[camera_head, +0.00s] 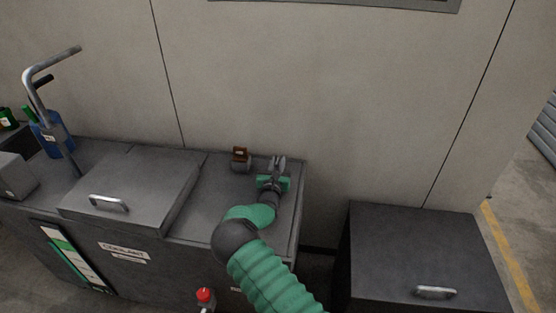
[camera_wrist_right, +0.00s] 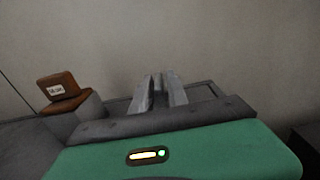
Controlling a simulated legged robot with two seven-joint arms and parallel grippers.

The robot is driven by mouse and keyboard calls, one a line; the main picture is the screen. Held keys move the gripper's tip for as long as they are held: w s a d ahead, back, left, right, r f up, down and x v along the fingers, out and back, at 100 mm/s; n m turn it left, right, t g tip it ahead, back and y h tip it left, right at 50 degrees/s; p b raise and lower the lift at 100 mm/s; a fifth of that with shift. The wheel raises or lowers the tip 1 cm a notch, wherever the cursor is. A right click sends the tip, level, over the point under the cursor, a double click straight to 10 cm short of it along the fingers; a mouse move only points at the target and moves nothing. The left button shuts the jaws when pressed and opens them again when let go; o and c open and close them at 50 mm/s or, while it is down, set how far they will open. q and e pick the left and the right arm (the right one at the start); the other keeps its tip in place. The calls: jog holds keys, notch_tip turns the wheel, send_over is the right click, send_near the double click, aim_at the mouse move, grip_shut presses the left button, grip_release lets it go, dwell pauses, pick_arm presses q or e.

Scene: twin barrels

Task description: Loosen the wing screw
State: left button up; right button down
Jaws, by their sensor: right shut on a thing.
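My right gripper (camera_head: 277,162) is over the back right corner of the grey coolant tank (camera_head: 225,205). In the right wrist view its two grey fingers (camera_wrist_right: 160,88) point away, close together, shut on a small grey piece (camera_wrist_right: 158,98) between them. This piece appears to be the wing screw, but its shape is mostly hidden by the fingers and the green gripper body. My left gripper is not in view.
A brown block (camera_head: 240,152) with a white label sits on a grey round fitting left of my right gripper; the block also shows in the wrist view (camera_wrist_right: 58,86). A handled grey lid (camera_head: 135,185) and bent metal pipe (camera_head: 50,65) are left. A dark bin (camera_head: 420,250) stands right. A wall is behind.

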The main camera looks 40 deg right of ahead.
jog(key=c, duration=1.6)
grip_release()
jog(key=shift+o, duration=0.2)
jog(key=shift+a, duration=0.1)
jog(key=shift+s+a, duration=0.2)
jog(key=shift+a, duration=0.05)
jog(key=p+v, duration=0.3)
jog(key=v, duration=1.3)
jog(key=shift+a+f, duration=0.1)
